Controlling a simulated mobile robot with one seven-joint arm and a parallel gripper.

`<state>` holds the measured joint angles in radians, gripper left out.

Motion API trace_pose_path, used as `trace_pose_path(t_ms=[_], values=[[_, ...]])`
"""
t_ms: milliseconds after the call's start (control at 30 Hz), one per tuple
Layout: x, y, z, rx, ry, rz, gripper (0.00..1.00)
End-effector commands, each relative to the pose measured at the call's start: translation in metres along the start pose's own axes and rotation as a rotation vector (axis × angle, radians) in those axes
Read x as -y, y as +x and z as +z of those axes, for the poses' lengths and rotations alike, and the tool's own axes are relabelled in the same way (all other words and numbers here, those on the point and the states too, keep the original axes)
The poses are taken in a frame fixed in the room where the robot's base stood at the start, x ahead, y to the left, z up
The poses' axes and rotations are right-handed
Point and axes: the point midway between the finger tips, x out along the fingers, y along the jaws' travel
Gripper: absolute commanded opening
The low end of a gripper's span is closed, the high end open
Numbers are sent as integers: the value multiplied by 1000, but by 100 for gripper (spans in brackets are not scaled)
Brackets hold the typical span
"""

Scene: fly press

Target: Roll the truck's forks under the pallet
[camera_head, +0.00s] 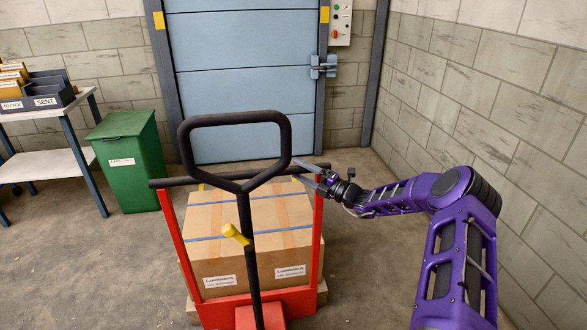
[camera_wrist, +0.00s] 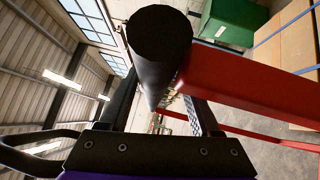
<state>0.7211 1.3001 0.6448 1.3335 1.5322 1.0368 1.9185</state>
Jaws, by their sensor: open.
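The truck has a red upright frame (camera_head: 178,245) with a black crossbar (camera_head: 170,183) on top, a red base (camera_head: 262,312) and a black loop handle (camera_head: 187,150) on a pole. A yellow lever (camera_head: 236,234) sits on the pole. Strapped cartons (camera_head: 210,222) stand behind the frame on a wooden pallet (camera_head: 322,293), mostly hidden. How far the forks reach under the pallet is hidden. My gripper (camera_head: 300,172) is open at the crossbar's right end. In the wrist view the black bar end (camera_wrist: 160,40) shows between the fingers; whether they touch it is unclear.
A green bin (camera_head: 125,165) and a trolley (camera_head: 60,165) with files stand at the left. A blue door (camera_head: 240,80) is behind the cartons. A block wall (camera_head: 490,90) rises at the right. The floor is bare between the bin and truck.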

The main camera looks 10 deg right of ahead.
Motion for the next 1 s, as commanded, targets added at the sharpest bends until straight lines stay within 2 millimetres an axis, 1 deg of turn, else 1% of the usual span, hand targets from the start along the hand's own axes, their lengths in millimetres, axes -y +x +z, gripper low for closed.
trace_pose_path(t_ms=[33, 300, 500, 600, 700, 833, 1000], values=[[0, -13, 2, 4, 1, -2, 64], [2, -81, 0, 2, 2, -5, 64], [3, -121, -1, 1, 4, -5, 64], [3, -134, -1, -1, 3, -5, 64], [3, -142, -2, -2, 3, -5, 64], [3, -146, -2, -3, 4, -5, 64], [3, -146, -2, -3, 4, -5, 64]])
